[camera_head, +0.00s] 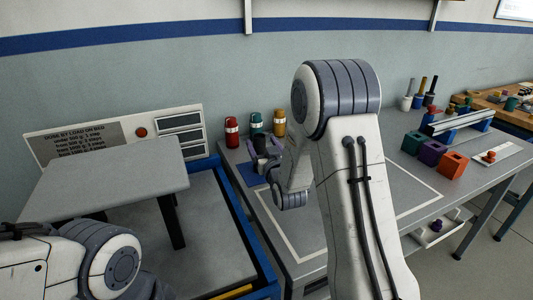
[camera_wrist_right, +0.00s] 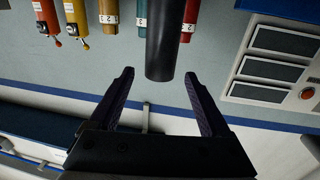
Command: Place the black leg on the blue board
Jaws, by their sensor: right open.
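A black cylindrical leg (camera_wrist_right: 167,42) shows in the right wrist view, coming down from the top edge with its end between my open right fingers. Gaps show on both sides, so it looks ungripped. My right gripper (camera_wrist_right: 160,76) is also in the head view (camera_head: 262,155), at the grey table's far left by the blue board (camera_head: 248,175). The arm and gripper partly cover the board. In the head view I cannot separate the leg from the dark fingers. My left arm enters at lower left; its gripper is out of frame.
Red (camera_head: 232,131), teal (camera_head: 257,123) and orange (camera_head: 279,122) cylinders stand behind the board. A blue-framed cart (camera_head: 233,220) with a grey raised top (camera_head: 110,180) is left. Teal (camera_head: 413,142), purple (camera_head: 432,152) and orange (camera_head: 452,164) blocks sit on the right.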

